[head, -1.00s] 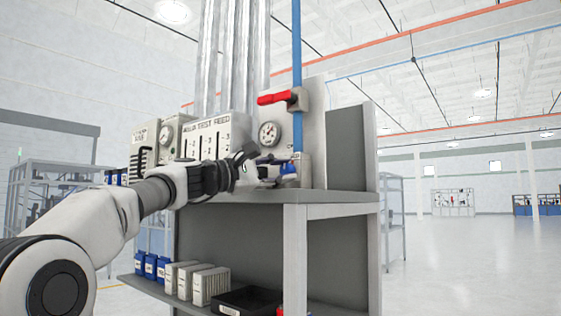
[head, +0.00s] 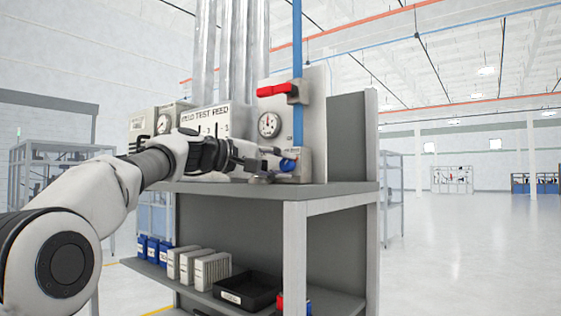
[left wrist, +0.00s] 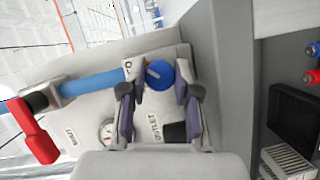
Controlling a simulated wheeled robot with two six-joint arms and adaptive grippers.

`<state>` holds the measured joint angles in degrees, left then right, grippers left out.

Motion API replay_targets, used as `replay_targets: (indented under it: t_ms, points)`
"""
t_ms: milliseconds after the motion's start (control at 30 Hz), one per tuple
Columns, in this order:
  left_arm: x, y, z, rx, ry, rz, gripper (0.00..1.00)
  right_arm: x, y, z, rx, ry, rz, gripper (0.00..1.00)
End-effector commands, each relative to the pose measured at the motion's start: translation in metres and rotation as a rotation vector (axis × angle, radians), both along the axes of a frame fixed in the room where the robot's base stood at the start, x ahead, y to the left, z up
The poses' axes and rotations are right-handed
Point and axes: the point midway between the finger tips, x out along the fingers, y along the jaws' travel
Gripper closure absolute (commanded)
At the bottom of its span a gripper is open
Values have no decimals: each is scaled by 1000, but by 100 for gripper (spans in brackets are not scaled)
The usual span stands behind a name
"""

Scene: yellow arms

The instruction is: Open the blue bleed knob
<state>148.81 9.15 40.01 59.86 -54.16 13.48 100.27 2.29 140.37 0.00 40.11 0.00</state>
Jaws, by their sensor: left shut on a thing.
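The blue bleed knob (head: 288,164) sits low on the panel at the end of the blue pipe, just above the shelf. In the left wrist view the round blue knob (left wrist: 160,75) shows between the two finger pads, with a pale pointer mark on its face. My left gripper (head: 277,162) is shut on the knob, one finger on each side. Part of the knob is hidden by the fingers in the head view. My right gripper is not in view.
A red-handled valve (head: 276,90) is on the blue pipe above the knob. A round gauge (head: 268,125) is on the panel to the left. The grey shelf (head: 330,190) runs below. A black tray (head: 248,290) and several boxes stand on the lower shelf.

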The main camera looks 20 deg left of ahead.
Motion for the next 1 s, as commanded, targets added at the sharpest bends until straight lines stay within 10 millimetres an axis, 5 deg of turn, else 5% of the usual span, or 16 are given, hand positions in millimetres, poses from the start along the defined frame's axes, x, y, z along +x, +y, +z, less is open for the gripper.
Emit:
replay_targets:
  t_ms: [433,467,500,833,1000]
  points:
    - [-1,1,7,5,-16,6,100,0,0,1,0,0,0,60]
    - [-2,1,7,4,-16,6,58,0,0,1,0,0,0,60]
    - [-1,1,7,4,-16,5,44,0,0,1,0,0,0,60]
    - [-2,2,3,6,-8,3,44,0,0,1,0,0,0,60]
    - [-20,18,6,4,-8,3,44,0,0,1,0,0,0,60]
